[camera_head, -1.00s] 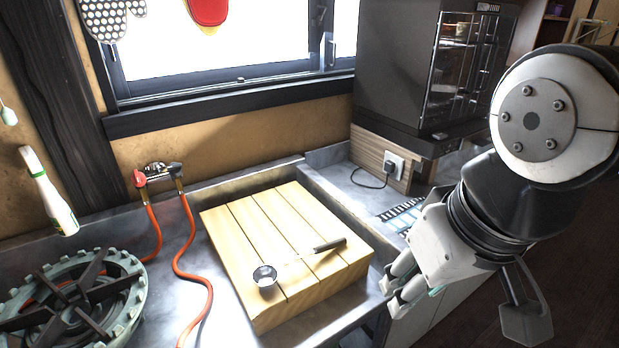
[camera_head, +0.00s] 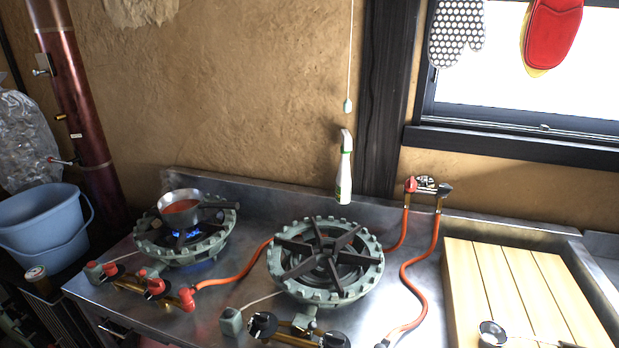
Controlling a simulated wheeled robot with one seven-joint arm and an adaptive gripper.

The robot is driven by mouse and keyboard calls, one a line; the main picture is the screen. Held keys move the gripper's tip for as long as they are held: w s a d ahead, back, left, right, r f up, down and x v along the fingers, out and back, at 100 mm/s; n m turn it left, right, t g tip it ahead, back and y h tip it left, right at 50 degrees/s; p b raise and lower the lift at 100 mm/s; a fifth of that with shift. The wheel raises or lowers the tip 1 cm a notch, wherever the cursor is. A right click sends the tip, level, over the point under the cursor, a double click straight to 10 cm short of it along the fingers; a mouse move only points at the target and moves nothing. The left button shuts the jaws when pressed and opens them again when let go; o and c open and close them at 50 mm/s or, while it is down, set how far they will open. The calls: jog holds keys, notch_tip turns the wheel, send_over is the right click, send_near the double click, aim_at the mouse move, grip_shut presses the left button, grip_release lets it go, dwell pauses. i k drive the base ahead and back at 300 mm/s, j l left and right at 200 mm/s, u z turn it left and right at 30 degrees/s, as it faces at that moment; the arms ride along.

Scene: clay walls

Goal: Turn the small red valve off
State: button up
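Several small red parts show, and I cannot tell which one is the small red valve. A red knob (camera_head: 410,184) sits on the left end of the wall gas tap (camera_head: 427,186), behind the right burner. The left stove's front pipe carries red knobs, one near the middle (camera_head: 155,286) and one at the right end (camera_head: 187,297) by the orange hose. A small red-tipped lever (camera_head: 60,160) sticks out near the dark red pipe at the far left. My gripper is outside this view.
The left burner (camera_head: 160,248) shows a blue flame under a pan (camera_head: 181,208) of red contents. The right burner (camera_head: 327,262) is empty. Orange hoses (camera_head: 409,268) cross the counter. A spray bottle (camera_head: 344,170), blue bucket (camera_head: 45,225) and wooden board (camera_head: 470,290) stand nearby.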

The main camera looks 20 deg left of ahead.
aim_at(110, 269)
jog(key=u, duration=1.6)
